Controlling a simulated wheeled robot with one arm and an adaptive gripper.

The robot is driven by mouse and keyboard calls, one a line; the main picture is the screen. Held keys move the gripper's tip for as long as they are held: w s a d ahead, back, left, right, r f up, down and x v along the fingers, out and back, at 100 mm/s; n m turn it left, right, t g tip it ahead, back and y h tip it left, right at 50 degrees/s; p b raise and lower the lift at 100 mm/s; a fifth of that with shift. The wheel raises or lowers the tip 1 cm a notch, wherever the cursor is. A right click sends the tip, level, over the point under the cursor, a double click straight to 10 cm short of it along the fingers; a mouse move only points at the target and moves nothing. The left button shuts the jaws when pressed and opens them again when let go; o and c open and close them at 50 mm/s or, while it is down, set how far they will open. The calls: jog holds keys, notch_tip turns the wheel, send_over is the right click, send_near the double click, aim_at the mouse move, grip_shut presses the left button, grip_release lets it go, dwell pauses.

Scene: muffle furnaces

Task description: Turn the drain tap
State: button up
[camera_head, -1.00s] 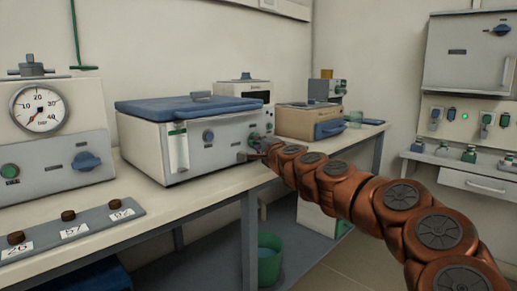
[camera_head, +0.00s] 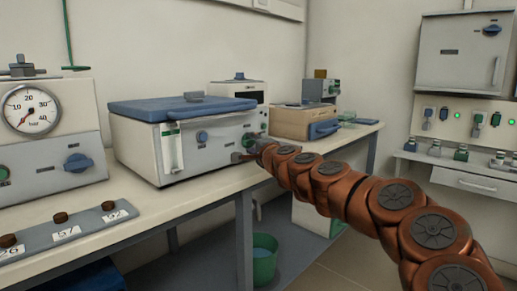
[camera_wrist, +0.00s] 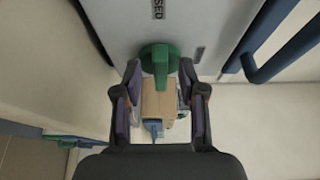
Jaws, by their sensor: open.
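The green drain tap (camera_wrist: 160,62) sits on the grey front panel of a white unit with a blue lid. The unit (camera_head: 148,150) stands on the bench in the head view. My gripper (camera_wrist: 160,76) is open, with one finger on each side of the tap's handle. Gaps show between the handle and both fingers, so it is not gripped. In the head view the tap (camera_head: 248,138) is small and partly hidden by my gripper (camera_head: 246,153) at the panel's right end.
A beige box with a blue handle (camera_head: 300,122) stands to the right on the bench (camera_head: 110,228). A gauge unit (camera_head: 40,180) and a strip of numbered knobs (camera_head: 70,229) are at left. A green bucket (camera_head: 265,262) stands below. Blue bars (camera_wrist: 265,60) show at right in the wrist view.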

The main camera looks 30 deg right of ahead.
jog(key=s+a, duration=0.2)
jog(key=s, duration=0.9)
jog(key=shift+s, duration=0.3)
dwell(0.6)
jog(key=a+r+n+g+y+p, duration=0.1)
jog(key=a+r+n+y+p, duration=0.3)
jog(key=a, duration=0.5)
jog(key=a+r+n+g+y+p, duration=0.2)
jog(key=a+n+p, duration=0.2)
jog(key=a+p, duration=0.35)
jog(key=s+a+n+g+y+p, duration=0.3)
jog(key=s+a+n+g+p, duration=0.3)
jog(key=a+p, duration=0.45)
jog(key=s+a+n+g+h+p, duration=0.1)
jog(key=s+a+n+g+p, duration=0.1)
jog(key=s+p, duration=0.3)
jog(key=s+a+n+g+h+p, duration=0.1)
jog(key=s+a+n+g+p, duration=0.15)
jog(key=s, duration=0.55)
jog(key=s+d+r+g+h+p, duration=0.2)
jog(key=s+d+g+p, duration=0.1)
jog(key=s+p, duration=0.3)
jog(key=s+d+r+n+g+h+p, duration=0.1)
jog(key=s+d+r+g+h+p, duration=0.1)
jog(key=s+p, duration=0.4)
jog(key=s+d+r+g, duration=0.1)
jog(key=s, duration=0.3)
jog(key=shift+d+r, duration=0.35)
jog(key=shift+d, duration=0.05)
